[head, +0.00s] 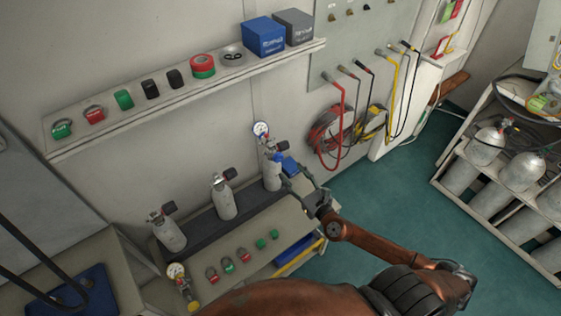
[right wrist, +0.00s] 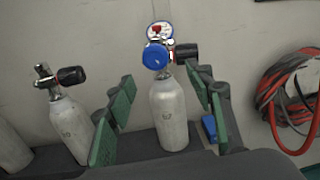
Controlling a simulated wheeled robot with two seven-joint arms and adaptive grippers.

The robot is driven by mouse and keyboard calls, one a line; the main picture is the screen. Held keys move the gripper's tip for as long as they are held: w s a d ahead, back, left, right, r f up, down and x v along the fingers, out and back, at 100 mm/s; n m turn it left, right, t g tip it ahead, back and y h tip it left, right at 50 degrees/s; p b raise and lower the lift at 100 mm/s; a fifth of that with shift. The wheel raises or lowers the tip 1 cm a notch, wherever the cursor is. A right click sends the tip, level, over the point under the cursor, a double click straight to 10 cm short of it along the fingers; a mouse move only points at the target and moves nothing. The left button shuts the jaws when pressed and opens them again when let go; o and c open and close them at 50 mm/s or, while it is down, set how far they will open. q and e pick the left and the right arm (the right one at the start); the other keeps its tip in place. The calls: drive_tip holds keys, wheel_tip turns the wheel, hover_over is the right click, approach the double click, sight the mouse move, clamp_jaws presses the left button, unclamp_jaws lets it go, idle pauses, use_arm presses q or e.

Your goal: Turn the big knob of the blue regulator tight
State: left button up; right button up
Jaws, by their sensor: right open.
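The blue regulator sits on top of the rightmost of three grey cylinders (head: 271,176) on the bench. In the right wrist view its big blue knob (right wrist: 155,55) faces me, with a round gauge (right wrist: 159,31) above and a black valve handle (right wrist: 186,51) to the right. My right gripper (head: 305,187) is open and empty, in front of this cylinder. In the right wrist view its green-padded fingers (right wrist: 160,95) frame the cylinder, with the knob beyond and above their tips, apart from them. My left gripper is not in view.
Two more cylinders (head: 222,197) stand to the left. A loaded shelf (head: 120,118) hangs above. Red hoses (head: 327,135) hang right of the cylinder.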

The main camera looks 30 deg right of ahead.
sight(280, 160)
drive_tip(key=shift+n, duration=0.4)
drive_tip(key=w, duration=0.6)
drive_tip(key=shift+w+a+r+p, duration=0.15)
drive_tip(key=shift+w+a+p, duration=0.15)
drive_tip(key=shift+p, duration=0.1)
drive_tip(key=shift+w, duration=0.6)
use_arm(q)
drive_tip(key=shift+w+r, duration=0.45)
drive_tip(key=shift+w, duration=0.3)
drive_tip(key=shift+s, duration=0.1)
use_arm(e)
drive_tip(key=shift+c, duration=0.4)
drive_tip(key=shift+c, duration=0.8)
drive_tip(key=c, duration=0.9)
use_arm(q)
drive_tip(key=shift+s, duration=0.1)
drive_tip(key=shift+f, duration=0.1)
